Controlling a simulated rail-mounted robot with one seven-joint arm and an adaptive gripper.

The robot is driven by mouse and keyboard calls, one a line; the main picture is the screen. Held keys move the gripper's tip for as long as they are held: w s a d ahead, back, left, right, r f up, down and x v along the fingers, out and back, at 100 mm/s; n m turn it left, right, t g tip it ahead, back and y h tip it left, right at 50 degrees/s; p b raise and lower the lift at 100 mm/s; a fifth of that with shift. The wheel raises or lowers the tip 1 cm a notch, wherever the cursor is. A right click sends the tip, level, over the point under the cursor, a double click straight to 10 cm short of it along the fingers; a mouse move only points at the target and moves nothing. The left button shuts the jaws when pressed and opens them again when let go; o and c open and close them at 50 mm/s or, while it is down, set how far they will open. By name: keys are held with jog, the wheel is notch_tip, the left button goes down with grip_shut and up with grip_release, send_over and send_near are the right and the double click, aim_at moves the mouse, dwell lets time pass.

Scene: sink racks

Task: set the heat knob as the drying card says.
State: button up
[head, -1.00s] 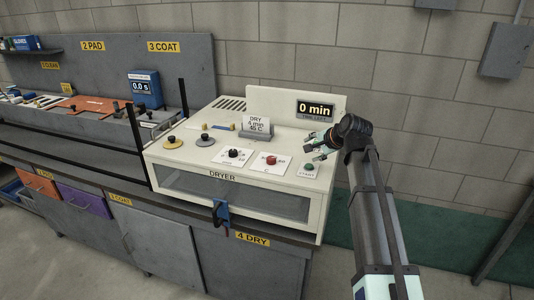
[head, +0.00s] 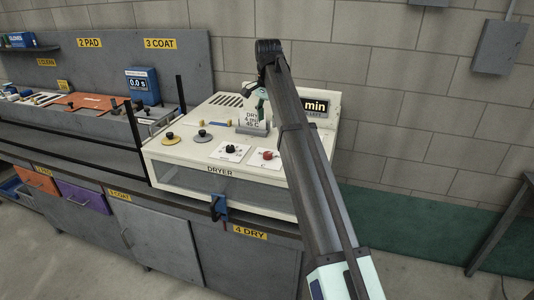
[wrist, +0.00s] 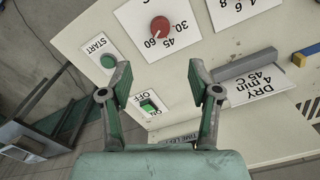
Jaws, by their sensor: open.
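The heat knob is red, on a white dial plate on the dryer top. It shows in the head view (head: 267,155) and at the top of the wrist view (wrist: 160,26), where its plate reads 30, 45, 60. I cannot tell its setting surely. The drying card (wrist: 252,84) reads "DRY 4 min 45 C"; in the head view (head: 251,117) it stands in a grey holder. My gripper (wrist: 160,87) is open and empty above the dryer top, with nothing between its fingers. In the head view my gripper (head: 261,100) is beside the card, partly hidden by my arm.
A black knob (head: 232,149) sits left of the red one. The wrist view shows a green START button (wrist: 108,61) and a green ON/OFF switch (wrist: 147,105). The dryer's time display (head: 314,107) is partly behind my arm.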

aim_at(268, 153)
notch_tip(268, 153, down, 13)
jog(key=p, duration=0.3)
jog(key=shift+f+p, duration=0.1)
jog(key=shift+p, duration=0.2)
jog(key=shift+c, duration=0.4)
jog(key=c, duration=1.1)
